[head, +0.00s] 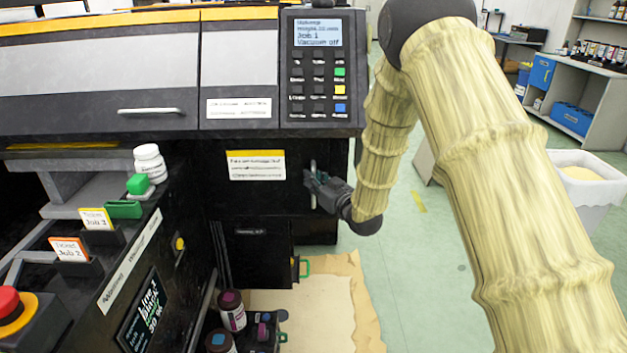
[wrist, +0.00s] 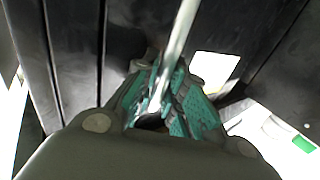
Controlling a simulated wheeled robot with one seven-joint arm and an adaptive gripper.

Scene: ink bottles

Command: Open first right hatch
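The hatch (head: 220,193) is a black panel on the right of the printer front, below the display, with a yellow-and-white label (head: 257,165). It looks flush with the machine. Its upright metal handle (head: 313,170) is near its right edge. My gripper (head: 314,184) is at this handle, reaching in from the right. In the wrist view the handle bar (wrist: 181,35) runs between the teal finger pads (wrist: 168,98), which are drawn in close on it.
Below the hatch, a smaller black door (head: 264,255) stands by a tray with ink bottles (head: 232,311). A cardboard sheet (head: 325,300) lies on the floor. Green floor (head: 425,270) is clear to the right.

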